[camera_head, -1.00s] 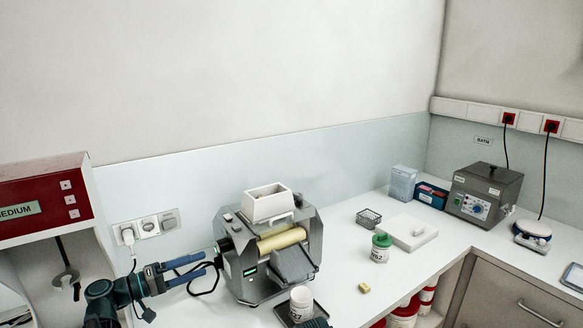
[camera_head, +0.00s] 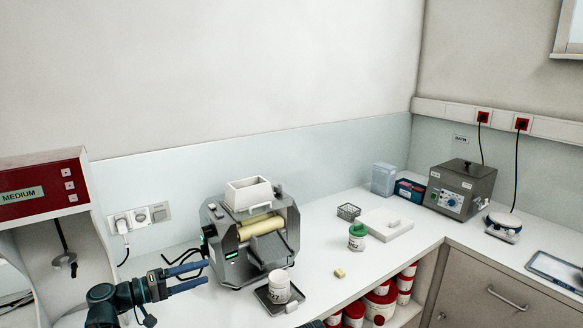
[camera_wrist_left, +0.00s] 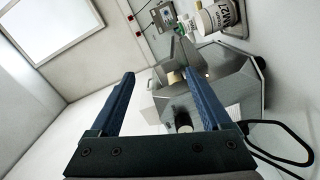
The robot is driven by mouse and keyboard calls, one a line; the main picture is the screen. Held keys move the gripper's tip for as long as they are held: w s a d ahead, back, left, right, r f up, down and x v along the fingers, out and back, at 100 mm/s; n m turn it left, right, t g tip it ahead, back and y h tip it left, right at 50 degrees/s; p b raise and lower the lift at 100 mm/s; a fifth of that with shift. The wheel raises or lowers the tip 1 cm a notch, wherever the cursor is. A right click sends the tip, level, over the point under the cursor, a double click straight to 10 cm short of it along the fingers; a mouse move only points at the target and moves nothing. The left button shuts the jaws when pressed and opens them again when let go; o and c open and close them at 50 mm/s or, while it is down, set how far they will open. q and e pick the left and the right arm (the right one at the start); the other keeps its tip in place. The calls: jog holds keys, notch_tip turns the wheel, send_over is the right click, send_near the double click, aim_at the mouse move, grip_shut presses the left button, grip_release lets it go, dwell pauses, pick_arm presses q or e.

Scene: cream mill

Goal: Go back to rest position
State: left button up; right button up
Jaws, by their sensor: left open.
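My left gripper (camera_head: 207,272) is open and empty, at the lower left of the grey mill (camera_head: 225,267) in the head view. Its two blue fingers point right, in front of the mill's left side in the picture. In the left wrist view the fingers of the left gripper (camera_wrist_left: 160,76) are spread wide with nothing between them held. The mill shows behind and to the right of them. Whether the fingers touch the mill cannot be told. My right gripper is not clearly visible; only a dark sliver shows at the head view's bottom edge.
A white jar (camera_head: 279,287) stands on a dark tray (camera_head: 299,299) in front of the mill. A green-lidded jar (camera_head: 357,243), a yellow block (camera_head: 340,273) and a heating bath (camera_head: 461,184) stand further right. A red-fronted unit (camera_head: 44,190) is at left. A black cable runs behind the gripper.

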pick_arm(q)
jog(key=s+d+f+m+g+y, duration=0.1)
jog(key=s+d+f+g+y, duration=0.15)
jog(key=d+f, duration=0.4)
jog(key=s+d+f+m+g+y, duration=0.1)
jog(key=s+d+f+m+g, duration=0.1)
jog(key=s+d+f+g, duration=0.45)
jog(key=s+d+f+m+y, duration=0.3)
jog(key=s+d+f+y, duration=0.2)
jog(key=s+f+y, duration=0.3)
jog(key=s+y, duration=0.3)
jog(key=y, duration=0.1)
jog(key=shift+m+g, duration=0.3)
